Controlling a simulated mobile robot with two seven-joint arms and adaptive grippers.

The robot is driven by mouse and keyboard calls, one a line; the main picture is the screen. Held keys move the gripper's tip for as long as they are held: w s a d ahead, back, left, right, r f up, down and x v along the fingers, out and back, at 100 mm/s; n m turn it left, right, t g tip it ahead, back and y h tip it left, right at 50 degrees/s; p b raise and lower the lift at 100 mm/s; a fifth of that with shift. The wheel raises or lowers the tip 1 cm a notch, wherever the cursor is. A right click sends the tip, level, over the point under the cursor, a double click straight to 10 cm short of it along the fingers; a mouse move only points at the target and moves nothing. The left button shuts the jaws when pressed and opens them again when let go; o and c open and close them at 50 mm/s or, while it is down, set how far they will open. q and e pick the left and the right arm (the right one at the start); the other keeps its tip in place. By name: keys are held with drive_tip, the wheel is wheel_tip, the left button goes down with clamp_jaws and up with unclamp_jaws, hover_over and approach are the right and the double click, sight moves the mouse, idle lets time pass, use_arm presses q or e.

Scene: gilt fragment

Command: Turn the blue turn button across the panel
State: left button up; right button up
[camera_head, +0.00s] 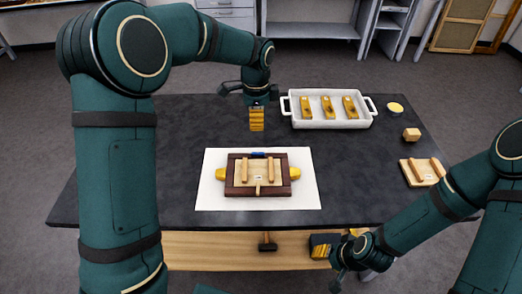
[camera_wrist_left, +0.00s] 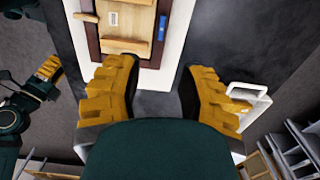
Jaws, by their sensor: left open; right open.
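The blue turn button (camera_head: 258,154) lies lengthwise along the far rail of a dark brown frame (camera_head: 232,182). It also shows near the top of the left wrist view (camera_wrist_left: 162,27). The frame holds a light wood panel (camera_head: 257,174) with two wooden bars. A tan turn button (camera_head: 257,189) sits at the near rail, pointing towards the panel. My left gripper (camera_head: 257,122) is above the table beyond the frame, apart from the blue button. Its yellow fingers stand wide apart and empty in the left wrist view (camera_wrist_left: 160,92). My right gripper (camera_head: 332,250) is low at the table's front edge, away from the frame.
The frame lies on a white sheet (camera_head: 215,200) on a dark table (camera_head: 120,190). Yellow pieces show at both sides of the frame. A white tray (camera_head: 327,122) with several yellow-tan pieces stands behind right. A small wooden block (camera_head: 411,134) and another board (camera_head: 410,180) lie at the right.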

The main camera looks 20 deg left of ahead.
sight(258, 154)
use_arm(q)
drive_tip(key=f+b, duration=0.2)
drive_tip(key=f, duration=1.2)
drive_tip(key=shift+w+f, duration=0.15)
drive_tip(key=shift+w, duration=0.05)
clamp_jaws()
